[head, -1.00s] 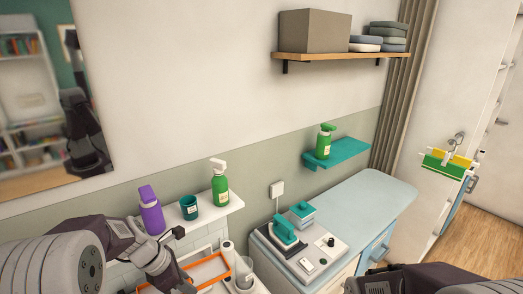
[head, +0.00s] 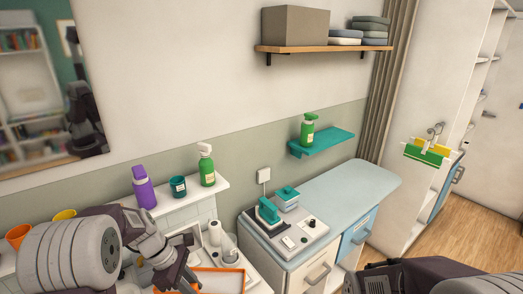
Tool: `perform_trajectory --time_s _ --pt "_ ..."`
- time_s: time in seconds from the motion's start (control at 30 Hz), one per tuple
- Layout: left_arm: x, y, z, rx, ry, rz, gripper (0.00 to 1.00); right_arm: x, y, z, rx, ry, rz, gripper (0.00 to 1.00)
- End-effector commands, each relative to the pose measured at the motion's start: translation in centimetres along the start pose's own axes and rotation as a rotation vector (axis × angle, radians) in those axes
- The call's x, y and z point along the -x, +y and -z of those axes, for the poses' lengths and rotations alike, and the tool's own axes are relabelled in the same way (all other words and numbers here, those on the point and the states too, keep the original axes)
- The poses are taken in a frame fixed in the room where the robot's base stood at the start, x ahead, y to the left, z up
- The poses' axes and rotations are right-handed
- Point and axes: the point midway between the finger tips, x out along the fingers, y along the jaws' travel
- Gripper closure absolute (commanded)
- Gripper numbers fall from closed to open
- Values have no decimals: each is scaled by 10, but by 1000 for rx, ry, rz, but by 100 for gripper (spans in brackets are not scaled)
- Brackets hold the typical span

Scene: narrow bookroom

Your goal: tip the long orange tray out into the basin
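The orange tray (head: 243,271) shows as an orange rim around a pale inside at the bottom edge of the head view. Its near part is cut off by the frame, and I cannot make out what lies in it. My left gripper (head: 184,281) points down at the tray's left end and overlaps it in the picture. Its fingertips are too low and dark to tell whether they are shut on the rim. My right arm comes in at the bottom right, with its gripper out of view.
A white roll (head: 215,233) and a clear container (head: 230,250) stand behind the tray. A blue-topped counter (head: 335,190) is mostly clear.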

Motion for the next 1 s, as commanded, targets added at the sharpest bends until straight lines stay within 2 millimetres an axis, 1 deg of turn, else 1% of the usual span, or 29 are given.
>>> perform_trajectory --time_s 0.17,0.4,0.5,0.7,0.73,0.87,0.97,1.0 --pt "-16 -8 1 -341 -1 144 100 0 0 0 0 0 0 13" --pt "-38 -22 8 -901 -1 377 100 0 0 0 0 0 0 13" --pt "-44 -27 12 -1111 -1 464 100 0 0 0 0 0 0 13" --pt "-52 -33 21 -1463 -1 610 100 0 0 0 0 0 0 13" --pt "-64 -32 26 -1454 -1 605 100 -12 0 -1 0 1 0 13" --pt "-84 -32 35 -1447 0 600 100 -36 1 -4 0 -1 0 13" --pt "-103 -32 43 -1445 0 599 100 -56 1 -6 0 -1 0 13" --pt "-113 -32 47 -1444 0 599 100 -66 1 -7 0 -1 0 13"
